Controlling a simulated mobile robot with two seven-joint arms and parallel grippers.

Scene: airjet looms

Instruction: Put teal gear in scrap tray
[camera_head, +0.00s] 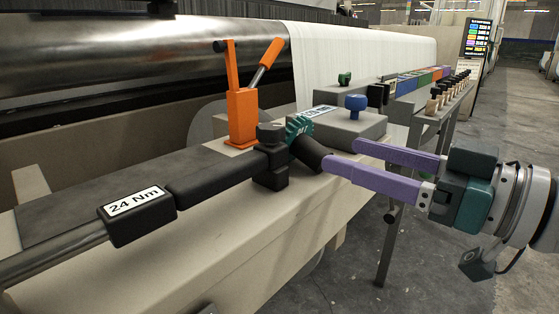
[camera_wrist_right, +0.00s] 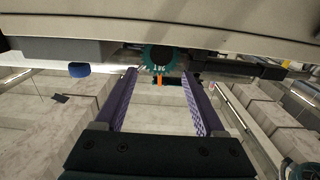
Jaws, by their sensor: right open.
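The teal gear (camera_head: 300,128) is upright at the head of a black torque wrench labelled "24 Nm" (camera_head: 215,180), partly hidden behind black clamp parts. It also shows in the right wrist view (camera_wrist_right: 159,57), ahead of and between the fingers. My right gripper (camera_head: 342,152) has purple fingers spread apart, empty, just right of the gear and the black cylinder beside it. Its fingertips also show in the right wrist view (camera_wrist_right: 158,74). I cannot tell that it touches the gear. I cannot make out a scrap tray. My left gripper is not in view.
An orange bracket with a lever (camera_head: 241,112) stands behind the wrench on the beige machine beam (camera_head: 170,265). A blue knob (camera_head: 355,102) sits on a grey block behind my right fingers. Coloured bins (camera_head: 425,77) and several small pieces stand farther back. Floor at right is clear.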

